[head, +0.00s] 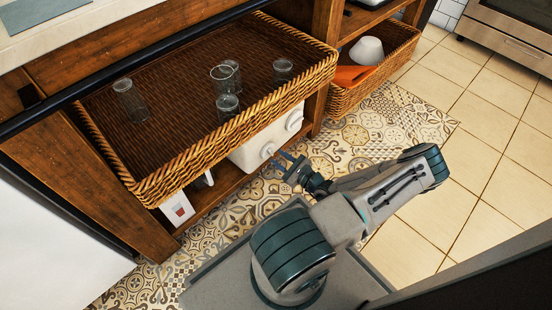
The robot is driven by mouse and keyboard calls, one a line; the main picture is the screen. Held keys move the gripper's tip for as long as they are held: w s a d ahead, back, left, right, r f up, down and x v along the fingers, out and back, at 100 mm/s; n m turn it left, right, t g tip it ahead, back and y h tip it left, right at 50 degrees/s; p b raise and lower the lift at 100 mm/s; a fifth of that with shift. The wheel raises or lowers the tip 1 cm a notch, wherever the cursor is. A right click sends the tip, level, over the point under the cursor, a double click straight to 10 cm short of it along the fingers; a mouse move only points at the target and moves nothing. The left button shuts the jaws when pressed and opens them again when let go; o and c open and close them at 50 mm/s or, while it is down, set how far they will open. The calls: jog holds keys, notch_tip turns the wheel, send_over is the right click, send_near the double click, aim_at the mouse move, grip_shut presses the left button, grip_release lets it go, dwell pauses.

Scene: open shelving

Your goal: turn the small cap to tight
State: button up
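A white container (258,140) stands on the lower shelf, partly hidden under the wicker tray. Its front carries two round white caps. The nearer cap (267,151) looks a little smaller than the farther cap (294,121). Whether either is tight cannot be told from here. My gripper (283,161) is just in front of the nearer cap, pointing at it from the aisle side. Its two fingers look apart with nothing seen between them. A small gap seems to separate the fingertips from the cap, but contact is hard to judge at this size.
A wicker tray (165,175) with several glasses overhangs the container. A white card (178,208) stands at the shelf's left end. Another basket (372,78) holds a white bowl (367,50) and orange cloth. Wooden posts frame the shelf; the tiled floor (480,140) is clear.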

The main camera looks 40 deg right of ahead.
jog(key=shift+w+a, duration=0.1)
jog(key=shift+w, duration=1)
grip_shut()
